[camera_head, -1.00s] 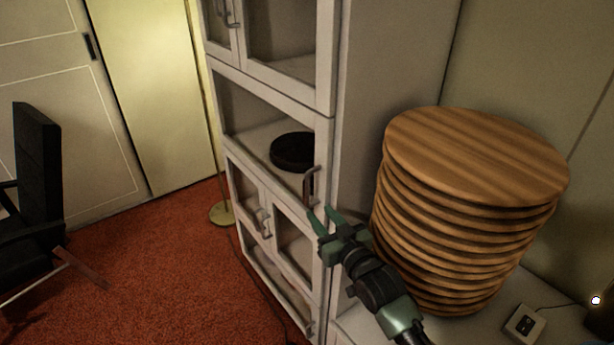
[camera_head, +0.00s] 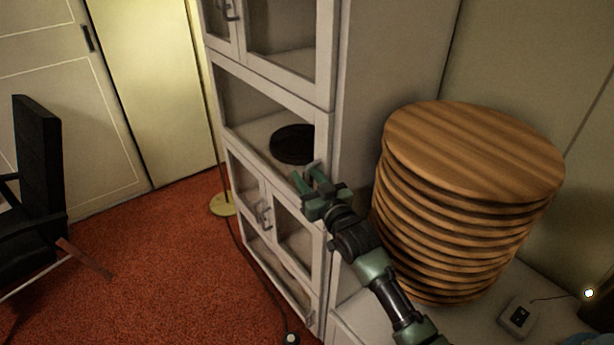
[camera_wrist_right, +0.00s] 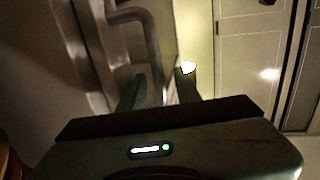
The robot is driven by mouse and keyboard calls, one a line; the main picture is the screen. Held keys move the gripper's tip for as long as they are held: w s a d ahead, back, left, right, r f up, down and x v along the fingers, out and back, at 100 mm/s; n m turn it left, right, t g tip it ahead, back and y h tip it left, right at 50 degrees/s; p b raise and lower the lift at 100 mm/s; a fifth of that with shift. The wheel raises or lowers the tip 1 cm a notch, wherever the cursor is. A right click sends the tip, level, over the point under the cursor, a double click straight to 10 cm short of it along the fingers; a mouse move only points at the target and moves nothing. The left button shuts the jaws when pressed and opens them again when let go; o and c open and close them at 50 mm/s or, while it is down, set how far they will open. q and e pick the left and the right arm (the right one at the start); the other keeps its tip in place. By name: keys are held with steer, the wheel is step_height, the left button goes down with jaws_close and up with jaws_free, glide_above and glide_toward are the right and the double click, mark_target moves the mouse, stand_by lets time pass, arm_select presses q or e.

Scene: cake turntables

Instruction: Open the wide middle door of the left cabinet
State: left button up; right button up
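The left cabinet (camera_head: 385,90) is tall and pale, with glazed doors. Its wide middle door (camera_head: 268,88) looks closed, and a dark round turntable (camera_head: 293,144) shows through its opening. My right gripper (camera_head: 308,177) is at the lower right of this door and covers most of its handle. In the right wrist view the curved metal handle (camera_wrist_right: 134,16) runs down to between the two spread fingers (camera_wrist_right: 160,90). The gripper is open; I cannot tell if a finger touches the handle. My left gripper is not in view.
A stack of round wooden boards (camera_head: 470,155) stands on a low white surface right of my right arm. Small doors (camera_head: 262,215) with handles are below the middle door. A black chair (camera_head: 38,165) stands at the left.

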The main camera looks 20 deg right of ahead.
jaws_close()
stand_by(1.3)
